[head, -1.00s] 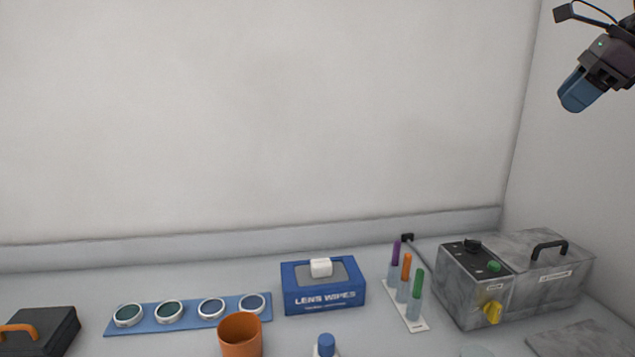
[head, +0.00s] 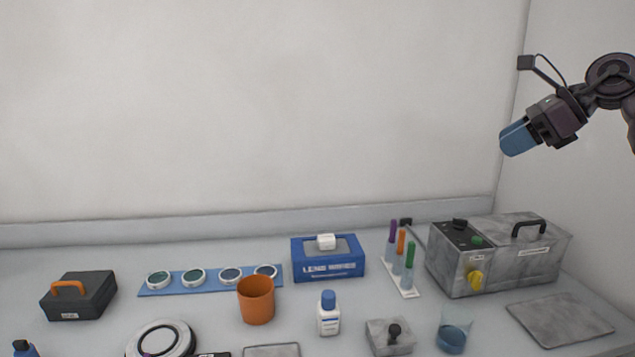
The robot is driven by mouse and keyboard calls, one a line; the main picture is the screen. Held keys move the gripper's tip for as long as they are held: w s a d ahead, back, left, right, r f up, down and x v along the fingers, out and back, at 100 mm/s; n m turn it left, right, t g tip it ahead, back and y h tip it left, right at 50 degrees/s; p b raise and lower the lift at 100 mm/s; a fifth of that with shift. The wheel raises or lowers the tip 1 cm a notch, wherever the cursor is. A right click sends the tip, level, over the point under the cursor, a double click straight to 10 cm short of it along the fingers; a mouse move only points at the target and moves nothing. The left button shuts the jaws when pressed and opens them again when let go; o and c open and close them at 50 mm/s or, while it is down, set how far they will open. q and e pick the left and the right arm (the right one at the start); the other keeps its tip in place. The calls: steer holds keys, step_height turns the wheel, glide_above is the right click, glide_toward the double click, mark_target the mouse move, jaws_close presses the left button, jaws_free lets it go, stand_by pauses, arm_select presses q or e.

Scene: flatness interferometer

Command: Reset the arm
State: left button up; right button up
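My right gripper (head: 516,138) is raised in the air at the upper right, well above the bench, with its blue fingers pointing left and slightly down. The fingers look like one block from this side, so I cannot tell whether they are open or shut. I see nothing hanging from it. My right arm comes in from the right edge. My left gripper is not in view.
The bench also holds a blue lens wipes box (head: 327,268), test tubes (head: 409,265), an orange cup (head: 257,301), a white bottle (head: 328,318), a beaker (head: 453,332) and a black case (head: 79,296).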

steer(key=s+a+f+m+t+y, duration=0.2)
steer(key=a+f+m+t+y, duration=0.55)
steer(key=a+f+m, duration=0.55)
steer(key=s+d+f+m+h, duration=0.3)
steer(key=s+f+m+h, duration=0.6)
steer(key=f+m, duration=0.45)
steer(key=s+d+f+m+h, duration=0.3)
steer(key=s+f+m+h, duration=0.55)
steer(key=f+m, duration=0.5)
steer(key=s+a+f+m+g, duration=0.1)
steer(key=s+f+m+g, duration=0.2)
steer(key=s, duration=0.4)
steer(key=s+a+f+m+g+y, duration=0.15)
steer(key=s+g, duration=0.25)
steer(key=s, duration=0.4)
steer(key=s+a+f+m+g+h, duration=0.1)
steer(key=s+f+m+g, duration=0.25)
steer(key=s, duration=0.35)
steer(key=w+f+n+t+y+b, duration=0.1)
steer(key=w+f+t, duration=0.7)
steer(key=f, duration=0.1)
